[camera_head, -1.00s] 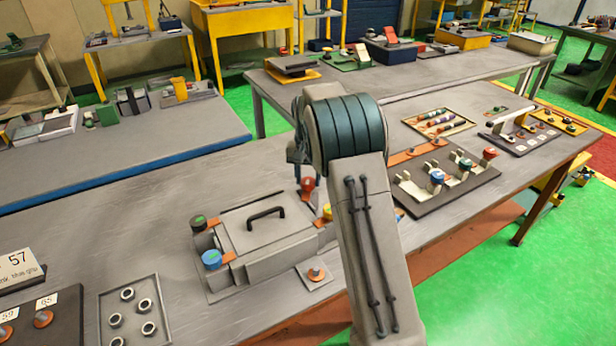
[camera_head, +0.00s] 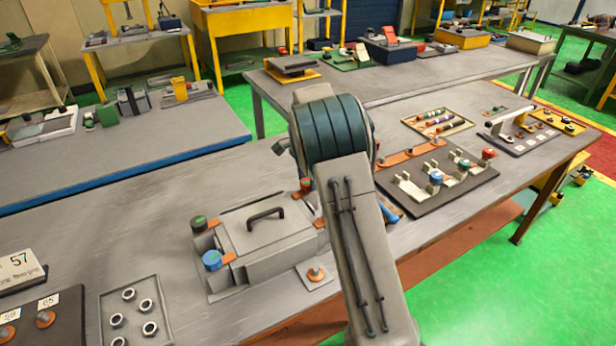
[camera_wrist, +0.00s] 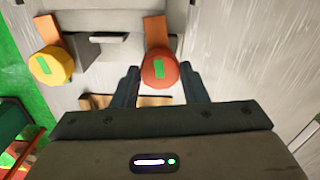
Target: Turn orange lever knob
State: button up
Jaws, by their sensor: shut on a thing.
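The orange-red lever knob (camera_wrist: 158,68), with a green mark on top, sits between the two fingers of my gripper (camera_wrist: 160,78) in the wrist view. My gripper is shut on it. Its orange lever (camera_wrist: 156,32) runs up from the knob. In the head view this knob (camera_head: 306,184) shows just left of my arm, at the far right corner of the grey box with the black handle (camera_head: 262,228). The fingers are hidden behind my arm there.
A yellow knob (camera_wrist: 51,65) stands left of the held knob in the wrist view. A blue knob (camera_head: 212,260) and a dark knob (camera_head: 198,222) stand at the box's left. A tray of nuts (camera_head: 135,312) lies front left. Bare tabletop lies behind the box.

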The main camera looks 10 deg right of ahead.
jog(key=shift+w+a+r, duration=0.1)
jog(key=shift+w+r, duration=0.05)
jog(key=shift+r, duration=0.15)
jog(key=o, duration=0.7)
jog(key=shift+o, duration=1.3)
jog(key=shift+f, duration=0.15)
notch_tip(320, 180, up, 14)
jog(key=b, duration=0.1)
jog(key=shift+s, duration=0.2)
